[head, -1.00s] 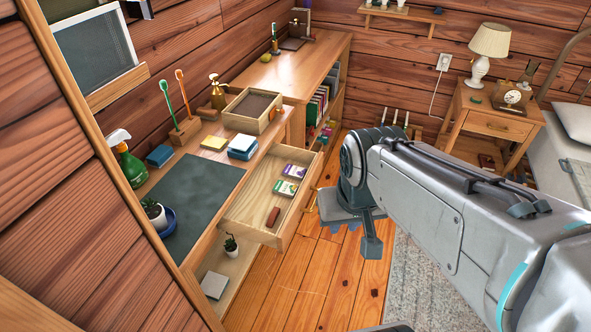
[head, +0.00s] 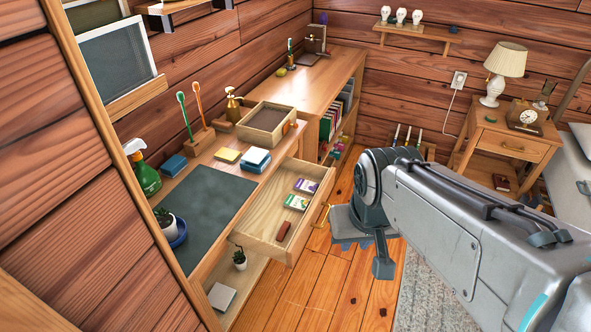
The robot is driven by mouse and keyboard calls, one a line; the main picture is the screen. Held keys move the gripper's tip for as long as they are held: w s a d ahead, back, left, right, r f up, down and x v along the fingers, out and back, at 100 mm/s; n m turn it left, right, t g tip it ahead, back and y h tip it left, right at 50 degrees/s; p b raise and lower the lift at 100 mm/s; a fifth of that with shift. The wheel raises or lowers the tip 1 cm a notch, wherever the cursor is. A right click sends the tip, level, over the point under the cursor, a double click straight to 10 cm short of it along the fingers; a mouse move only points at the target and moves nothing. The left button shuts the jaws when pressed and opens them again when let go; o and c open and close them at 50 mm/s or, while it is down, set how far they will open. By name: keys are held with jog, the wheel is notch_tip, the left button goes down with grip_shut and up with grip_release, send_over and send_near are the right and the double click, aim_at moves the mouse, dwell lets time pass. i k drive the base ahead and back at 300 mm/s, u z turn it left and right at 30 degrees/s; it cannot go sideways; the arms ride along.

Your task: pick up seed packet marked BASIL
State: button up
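An open drawer (head: 262,231) sticks out from the desk at the middle of the head view. Two small packets lie flat inside it: a purple-and-white packet (head: 306,186) and, just in front, a green-and-white packet (head: 296,202). Their lettering is too small to read, so I cannot tell which is marked BASIL. A reddish-brown block (head: 283,231) lies nearer the drawer's front left corner. My gripper (head: 363,240) hangs over the floor to the right of the drawer, apart from it. Its fingers are partly hidden, and their opening is unclear.
The desktop holds a dark mat (head: 203,209), a wooden tray (head: 267,125), blue boxes (head: 255,161), a green spray bottle (head: 144,172) and a potted plant (head: 166,224). A nightstand (head: 497,144) stands at the right. Wooden floor (head: 310,292) is clear before the drawer.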

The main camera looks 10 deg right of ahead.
aim_at(293, 202)
jog(key=u, duration=0.2)
jog(key=k, duration=0.35)
jog(key=z, duration=1.2)
jog(key=i, duration=1.55)
jog(key=u, duration=1.2)
jog(key=i, duration=0.25)
jog(key=u, duration=0.15)
